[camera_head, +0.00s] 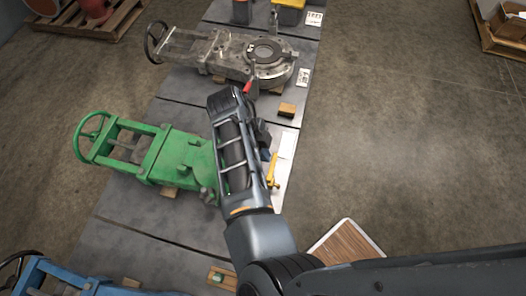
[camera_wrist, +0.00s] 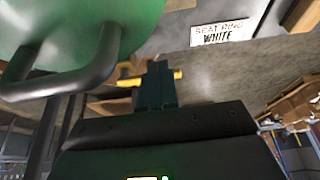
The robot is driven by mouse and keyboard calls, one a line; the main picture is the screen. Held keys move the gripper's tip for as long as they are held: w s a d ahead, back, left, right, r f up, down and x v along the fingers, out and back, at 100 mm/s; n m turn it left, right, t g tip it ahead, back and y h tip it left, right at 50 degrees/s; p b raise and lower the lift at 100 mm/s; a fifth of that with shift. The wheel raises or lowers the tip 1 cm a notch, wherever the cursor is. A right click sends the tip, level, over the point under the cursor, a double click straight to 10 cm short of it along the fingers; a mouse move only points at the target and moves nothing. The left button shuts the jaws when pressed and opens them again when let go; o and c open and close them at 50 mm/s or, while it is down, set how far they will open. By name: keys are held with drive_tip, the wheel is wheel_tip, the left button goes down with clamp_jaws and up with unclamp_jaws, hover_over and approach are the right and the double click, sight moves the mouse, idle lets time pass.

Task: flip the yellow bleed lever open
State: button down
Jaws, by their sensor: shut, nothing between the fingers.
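The yellow bleed lever (camera_head: 273,172) shows just right of my arm in the head view, beside the green valve (camera_head: 150,155). In the wrist view a yellow bar (camera_wrist: 128,82), which looks like this lever, runs roughly level behind my gripper (camera_wrist: 157,68). It shows on both sides of the dark fingers. The fingers are shut with nothing between them, close to the bar; I cannot tell whether they touch it. The valve's rounded green body (camera_wrist: 80,25) fills the upper left there. My arm hides the valve's right end and part of the lever's surroundings in the head view.
A grey valve (camera_head: 225,52) with a red lever (camera_head: 248,87) lies beyond, and a blue valve (camera_head: 65,280) lies nearer. A dark bent bar (camera_wrist: 92,78) crosses the wrist view's left. A label (camera_wrist: 222,31) reads "SEAT RING WHITE". Open floor lies right.

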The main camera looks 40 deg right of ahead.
drive_tip(key=shift+s+d+b, duration=0.15)
drive_tip(key=shift+d+b, duration=0.2)
drive_tip(key=shift+b, duration=0.1)
